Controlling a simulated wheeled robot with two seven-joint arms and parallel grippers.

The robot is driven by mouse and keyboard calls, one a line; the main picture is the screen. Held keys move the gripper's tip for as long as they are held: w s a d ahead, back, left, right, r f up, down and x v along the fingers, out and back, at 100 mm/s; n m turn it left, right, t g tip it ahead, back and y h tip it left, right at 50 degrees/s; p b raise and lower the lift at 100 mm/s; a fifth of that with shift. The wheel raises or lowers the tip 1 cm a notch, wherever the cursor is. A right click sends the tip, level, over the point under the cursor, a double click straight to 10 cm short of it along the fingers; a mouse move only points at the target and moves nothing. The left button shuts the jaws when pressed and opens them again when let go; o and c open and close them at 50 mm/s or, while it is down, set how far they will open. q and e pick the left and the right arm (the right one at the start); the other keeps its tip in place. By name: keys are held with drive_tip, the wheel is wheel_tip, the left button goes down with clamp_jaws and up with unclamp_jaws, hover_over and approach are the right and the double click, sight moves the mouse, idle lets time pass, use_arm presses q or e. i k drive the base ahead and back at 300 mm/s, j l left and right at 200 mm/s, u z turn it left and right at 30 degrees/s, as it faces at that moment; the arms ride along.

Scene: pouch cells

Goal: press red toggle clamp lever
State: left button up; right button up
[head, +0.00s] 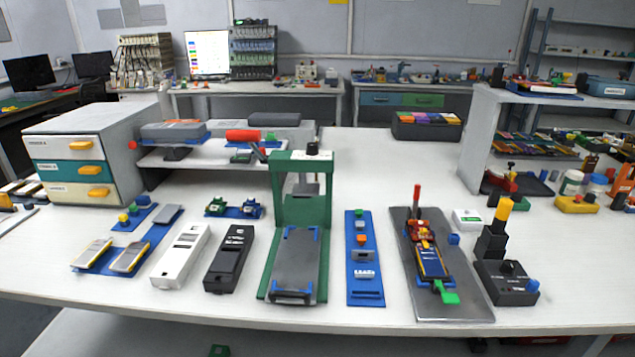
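The red toggle clamp lever (417,196) stands upright in the head view, right of centre. It rises from the red and yellow clamp body (421,232) at the back of a fixture. In front of the clamp lies a dark blue, yellow-edged piece (432,262), with a green block (446,292) at its near end. All of this sits on a grey metal plate (470,306) on the white table. Neither of my grippers shows in this view, and nothing is touching the lever.
A green press frame (276,215) and a blue strip (366,298) stand left of the plate. A black control box (508,284) with a yellow-topped post (503,210) stands close on its right. The table's front edge (200,312) is mostly bare.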

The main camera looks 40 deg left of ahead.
sight(417, 189)
drive_tip(key=i+u, duration=0.1)
drive_tip(key=u, duration=0.3)
drive_tip(key=i+u, duration=0.15)
drive_tip(key=u, duration=0.3)
